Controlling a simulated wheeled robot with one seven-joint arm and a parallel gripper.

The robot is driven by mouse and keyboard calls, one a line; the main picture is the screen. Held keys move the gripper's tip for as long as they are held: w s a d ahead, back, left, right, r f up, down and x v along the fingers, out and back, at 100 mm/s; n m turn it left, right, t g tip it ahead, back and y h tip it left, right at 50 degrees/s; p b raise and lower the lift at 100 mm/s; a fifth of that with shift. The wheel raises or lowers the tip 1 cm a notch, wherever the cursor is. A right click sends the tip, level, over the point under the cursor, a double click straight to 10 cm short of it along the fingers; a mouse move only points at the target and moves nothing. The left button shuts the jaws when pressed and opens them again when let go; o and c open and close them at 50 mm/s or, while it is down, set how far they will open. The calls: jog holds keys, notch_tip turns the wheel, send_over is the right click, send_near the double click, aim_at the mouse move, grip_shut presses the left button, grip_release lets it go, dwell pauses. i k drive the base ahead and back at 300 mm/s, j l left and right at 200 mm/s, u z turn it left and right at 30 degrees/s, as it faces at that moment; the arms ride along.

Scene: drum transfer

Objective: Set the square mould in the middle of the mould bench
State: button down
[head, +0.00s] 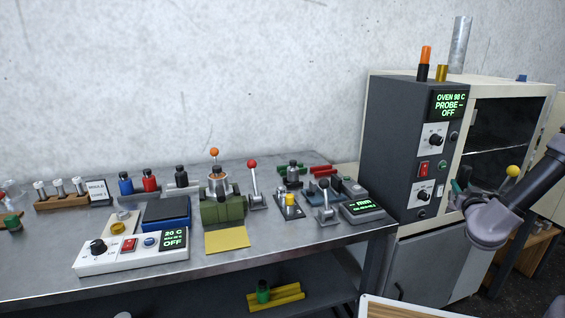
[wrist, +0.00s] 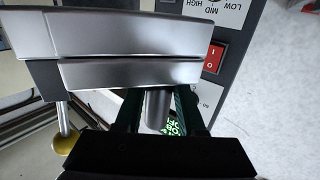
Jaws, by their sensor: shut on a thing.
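My gripper (head: 458,187) is in front of the oven's lower part at the right in the head view. In the wrist view its dark green fingers (wrist: 158,106) are shut on a grey cylindrical part (wrist: 157,106). A large silver block with a seam (wrist: 130,55) fills the upper wrist view just past the fingers. I cannot tell whether the cylinder belongs to it. I cannot identify the square mould for certain. The steel bench (head: 215,262) stands at the left. On it are a green block (head: 222,210) and a yellow pad (head: 227,240).
The oven's dark control panel (head: 405,150) is beside my gripper; its red switch (wrist: 214,57) shows in the wrist view. A yellow-knobbed lever (head: 513,171) is close by. Upright levers (head: 253,185) and a display box (head: 362,209) crowd the bench. Its front strip is mostly bare.

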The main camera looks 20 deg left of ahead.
aim_at(37, 274)
jog(key=k+j, duration=0.25)
jog(key=j, duration=0.2)
jog(key=k+j, duration=0.2)
jog(key=j, duration=0.3)
jog(key=k+j, duration=0.25)
jog(key=j, duration=0.2)
jog(key=k+j, duration=0.2)
jog(key=j, duration=0.3)
jog(key=k+j, duration=0.25)
jog(key=j, duration=0.2)
jog(key=k+j, duration=0.2)
jog(key=j, duration=0.3)
jog(key=k+j, duration=0.25)
jog(key=j, duration=0.2)
jog(key=k+j, duration=0.2)
jog(key=j, duration=0.8)
jog(key=k+j, duration=0.15)
jog(key=j, duration=0.8)
jog(key=k, duration=0.05)
